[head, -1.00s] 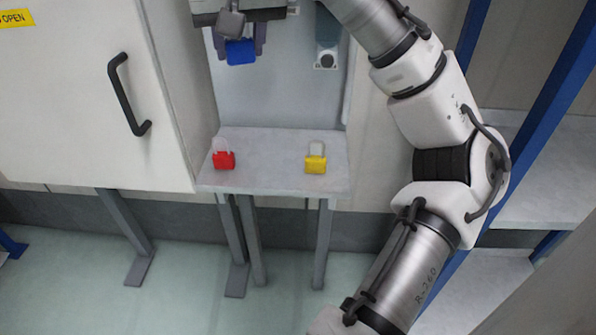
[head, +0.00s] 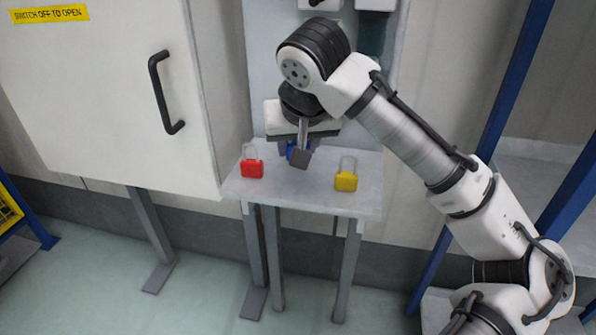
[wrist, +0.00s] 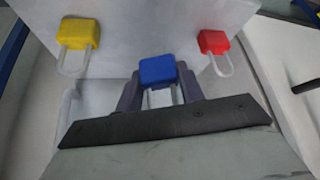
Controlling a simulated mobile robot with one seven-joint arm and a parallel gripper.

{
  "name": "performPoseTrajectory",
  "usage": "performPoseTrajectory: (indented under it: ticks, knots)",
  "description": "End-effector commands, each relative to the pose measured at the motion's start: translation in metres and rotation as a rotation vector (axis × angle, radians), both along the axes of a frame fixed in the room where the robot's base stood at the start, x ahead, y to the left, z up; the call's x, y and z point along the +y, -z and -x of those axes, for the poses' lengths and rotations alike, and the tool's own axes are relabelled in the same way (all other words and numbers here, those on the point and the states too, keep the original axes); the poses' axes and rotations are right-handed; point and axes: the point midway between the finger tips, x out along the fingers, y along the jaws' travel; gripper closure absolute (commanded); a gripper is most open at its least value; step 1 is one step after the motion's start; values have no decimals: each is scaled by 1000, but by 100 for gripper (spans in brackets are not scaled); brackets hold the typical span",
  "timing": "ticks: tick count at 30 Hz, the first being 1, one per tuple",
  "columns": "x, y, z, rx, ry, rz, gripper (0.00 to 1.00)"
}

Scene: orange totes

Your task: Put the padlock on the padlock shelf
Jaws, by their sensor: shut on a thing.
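My gripper (head: 302,152) is shut on a blue padlock (head: 289,154), low over the middle of the small grey padlock shelf (head: 311,196). In the head view the padlock is mostly hidden behind my gripper. In the wrist view the blue padlock (wrist: 157,71) sits between the two fingers (wrist: 158,92), its shackle towards my gripper's base. Whether it touches the shelf I cannot tell. A red padlock (head: 251,168) stands on the shelf to the left, and a yellow padlock (head: 346,180) to the right. Both are apart from my gripper.
A white cabinet (head: 100,90) with a black handle (head: 165,95) stands to the left of the shelf. A grey panel (head: 262,70) rises behind it. Blue posts (head: 515,85) stand to the right. The shelf's front strip between the red and yellow padlocks is bare.

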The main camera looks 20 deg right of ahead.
Motion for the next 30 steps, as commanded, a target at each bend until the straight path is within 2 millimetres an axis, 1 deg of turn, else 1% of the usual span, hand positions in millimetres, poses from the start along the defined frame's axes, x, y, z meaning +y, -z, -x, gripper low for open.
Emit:
performPoseTrajectory:
  ticks: [1,5,7,12,13,15,21,25,26,30]
  knots:
    - [-1,5,0,-1,1,1,86]
    - [0,12,0,-1,1,2,86]
    - [0,20,0,-1,0,1,86]
    - [0,47,0,0,0,1,86]
    - [0,49,0,0,0,1,86]
    - [0,52,0,-1,0,1,86]
    - [0,51,0,-2,0,0,86]
    - [0,55,0,-1,-1,1,86]
    - [0,54,0,-1,-1,1,60]
    - [0,54,0,-1,0,2,41]
